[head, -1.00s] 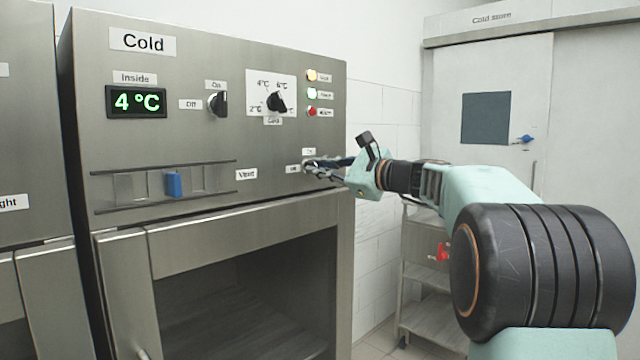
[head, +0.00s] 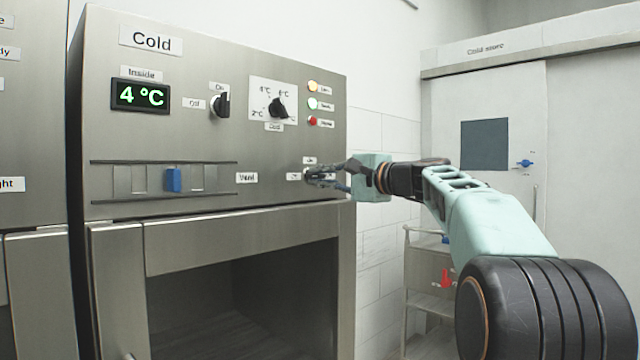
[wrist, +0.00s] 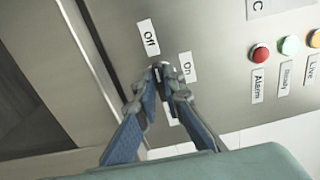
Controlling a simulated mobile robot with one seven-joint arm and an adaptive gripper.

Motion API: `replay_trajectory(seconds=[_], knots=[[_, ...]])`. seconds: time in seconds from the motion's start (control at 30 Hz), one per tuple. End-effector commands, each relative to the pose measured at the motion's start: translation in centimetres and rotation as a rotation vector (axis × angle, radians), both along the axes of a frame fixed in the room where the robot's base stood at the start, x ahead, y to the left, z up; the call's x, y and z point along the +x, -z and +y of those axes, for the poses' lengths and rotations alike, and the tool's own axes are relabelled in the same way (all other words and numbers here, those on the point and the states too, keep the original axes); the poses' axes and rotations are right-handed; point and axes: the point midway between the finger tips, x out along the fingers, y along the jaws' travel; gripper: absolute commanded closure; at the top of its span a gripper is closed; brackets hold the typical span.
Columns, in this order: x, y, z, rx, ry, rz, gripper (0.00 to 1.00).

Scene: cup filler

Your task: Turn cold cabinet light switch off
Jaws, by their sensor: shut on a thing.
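The cold cabinet (head: 210,75) has a steel front panel headed "Cold". Its light switch (wrist: 160,67) is a small dark knob at the panel's lower right, mostly hidden by my fingers. In the wrist view an "Off" label (wrist: 149,38) and an "On" label (wrist: 187,67) sit beside the knob. My gripper (head: 318,176) is at the switch, with its fingertips closed around the knob; they also show in the wrist view (wrist: 166,78). I cannot tell which label the knob points to.
A power knob (head: 220,105), a temperature dial (head: 278,107) and red, green and amber lamps (head: 312,103) sit above. A blue vent slider (head: 173,180) is to the left. A trolley (head: 430,275) stands right of the cabinet, before the cold store door (head: 500,190).

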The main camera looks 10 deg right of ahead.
Motion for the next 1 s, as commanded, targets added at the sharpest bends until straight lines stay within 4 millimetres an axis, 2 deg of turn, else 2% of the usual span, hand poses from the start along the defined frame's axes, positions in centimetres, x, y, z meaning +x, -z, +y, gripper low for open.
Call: replay_trajectory(seconds=[0.6, 0.63, 0.77, 1.0], knots=[[0.01, 0.09, -0.04, -0.033, 0.0, -0.021, 1.0], [0.01, 0.09, -0.04, -0.033, 0.0, -0.021, 0.88], [0.01, 0.07, -0.03, -0.032, 0.0, -0.021, 0.74], [0.0, 0.04, -0.01, -0.031, 0.0, -0.021, 0.74]])
